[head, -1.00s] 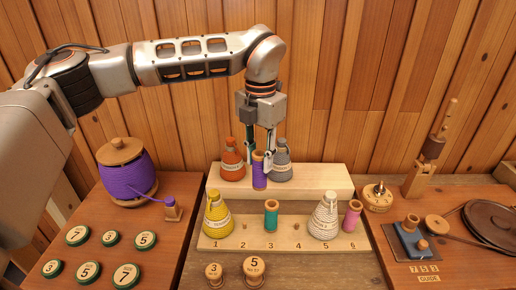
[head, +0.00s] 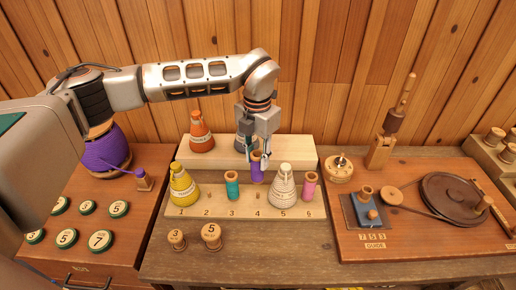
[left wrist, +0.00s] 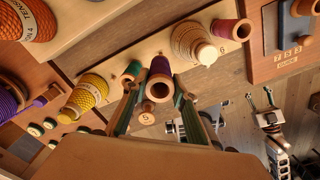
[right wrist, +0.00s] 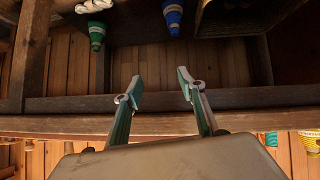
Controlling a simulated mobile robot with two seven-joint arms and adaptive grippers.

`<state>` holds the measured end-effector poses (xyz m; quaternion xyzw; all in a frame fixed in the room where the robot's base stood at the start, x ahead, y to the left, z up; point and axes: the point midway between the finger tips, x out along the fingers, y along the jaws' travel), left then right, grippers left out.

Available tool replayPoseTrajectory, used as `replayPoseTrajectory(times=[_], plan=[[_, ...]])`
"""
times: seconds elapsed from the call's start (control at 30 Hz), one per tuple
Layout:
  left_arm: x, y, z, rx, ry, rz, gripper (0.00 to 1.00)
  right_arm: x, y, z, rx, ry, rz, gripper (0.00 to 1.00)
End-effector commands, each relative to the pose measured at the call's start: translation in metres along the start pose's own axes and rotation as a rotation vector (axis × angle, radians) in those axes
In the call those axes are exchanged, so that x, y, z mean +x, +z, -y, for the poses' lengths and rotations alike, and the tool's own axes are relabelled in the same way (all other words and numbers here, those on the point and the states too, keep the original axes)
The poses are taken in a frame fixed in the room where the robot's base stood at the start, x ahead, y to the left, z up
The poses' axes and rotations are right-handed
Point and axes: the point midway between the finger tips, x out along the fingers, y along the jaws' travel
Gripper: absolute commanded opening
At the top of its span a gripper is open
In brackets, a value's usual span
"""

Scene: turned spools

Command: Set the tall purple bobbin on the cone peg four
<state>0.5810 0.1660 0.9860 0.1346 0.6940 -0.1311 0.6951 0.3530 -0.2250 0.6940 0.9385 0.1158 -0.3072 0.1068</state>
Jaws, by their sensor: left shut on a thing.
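The tall purple bobbin (head: 257,170) has wooden ends and is upright in my left gripper (head: 256,158), whose fingers are shut around its upper part. In the head view it is just above and behind the bare peg at position 4 (head: 257,197), apparently clear of it. The left wrist view shows the bobbin (left wrist: 160,80) end-on between the fingers (left wrist: 156,92). On the numbered front board (head: 220,212), a teal spool (head: 232,186) stands at 3 and a white cone (head: 284,186) at 5. My right gripper (right wrist: 160,84) is open and empty.
A yellow cone (head: 183,184) stands at 1 and a pink spool (head: 309,186) at 6; position 2 has a bare peg. Two small numbered spools (head: 211,236) stand in front of the board.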

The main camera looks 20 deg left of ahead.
Motion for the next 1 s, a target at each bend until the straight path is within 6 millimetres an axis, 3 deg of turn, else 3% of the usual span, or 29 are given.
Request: replayPoseTrajectory(times=[0.27, 0.53, 0.8, 1.0], plan=[[0.008, -0.001, 0.001, -0.001, -0.002, -0.001, 0.05, 0.000, 0.001, 0.000, 0.004, 0.002, 0.001, 0.40], [0.031, -0.001, 0.001, -0.001, -0.001, -0.001, 0.05, 0.005, 0.002, 0.009, 0.009, -0.011, -0.010, 0.40], [0.054, -0.001, 0.001, 0.000, -0.001, -0.001, 0.05, 0.009, -0.014, 0.017, -0.001, -0.029, -0.058, 0.40], [0.057, -0.001, 0.001, 0.000, -0.001, 0.000, 0.05, 0.009, -0.020, 0.019, -0.006, -0.035, -0.071, 0.40]])
